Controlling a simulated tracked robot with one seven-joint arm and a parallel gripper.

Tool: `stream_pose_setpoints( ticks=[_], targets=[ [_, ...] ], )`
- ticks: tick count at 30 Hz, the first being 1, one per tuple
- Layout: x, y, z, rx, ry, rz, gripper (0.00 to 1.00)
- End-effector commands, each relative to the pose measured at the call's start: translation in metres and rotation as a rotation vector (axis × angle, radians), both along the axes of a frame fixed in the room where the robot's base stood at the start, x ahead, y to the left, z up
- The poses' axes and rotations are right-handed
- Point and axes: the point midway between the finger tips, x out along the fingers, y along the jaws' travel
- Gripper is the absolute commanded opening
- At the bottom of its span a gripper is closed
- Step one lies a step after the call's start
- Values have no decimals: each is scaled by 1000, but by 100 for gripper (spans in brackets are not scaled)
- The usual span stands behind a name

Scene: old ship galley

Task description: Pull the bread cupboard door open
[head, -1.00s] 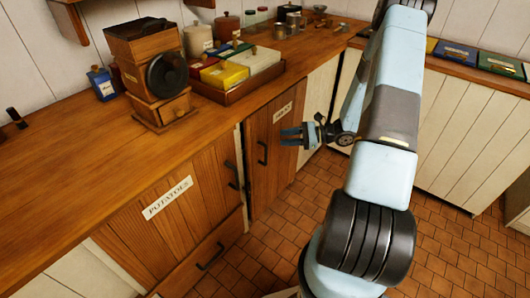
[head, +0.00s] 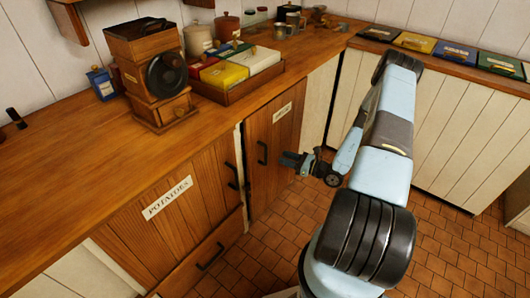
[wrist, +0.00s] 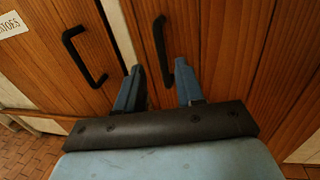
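The bread cupboard door (head: 277,135) is shut, a brown wooden door with a small white label (head: 283,112) near its top. Its black bar handle (head: 262,152) stands upright on the door's left side. My gripper (head: 288,160) is in front of the door, just right of the handle in the head view. In the wrist view, my gripper (wrist: 161,84) is open, its two blue fingers apart and empty. The handle (wrist: 160,50) rises ahead of the fingers, its lower end appearing in the gap between them. I cannot tell whether they touch it.
The potatoes door (head: 170,210), shut, adjoins on the left with its own black handle (wrist: 78,58). A drawer (head: 205,262) lies below it. The wooden counter (head: 60,150) overhangs above with a grinder (head: 150,75) and a tray (head: 240,92). The tiled floor (head: 450,245) at right is clear.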

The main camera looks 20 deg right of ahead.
Motion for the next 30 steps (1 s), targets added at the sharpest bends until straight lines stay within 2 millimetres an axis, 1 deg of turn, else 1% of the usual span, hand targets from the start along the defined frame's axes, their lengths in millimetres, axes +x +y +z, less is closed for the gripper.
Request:
stream_pose_setpoints(
  ticks=[1,7,15,21,30],
  targets=[
    [6,8,0,1,-1,3,37],
    [30,34,0,1,-1,4,37],
    [57,63,0,1,-1,3,37],
    [67,73,0,1,-1,2,37],
    [68,75,0,0,0,1,37]
  ],
)
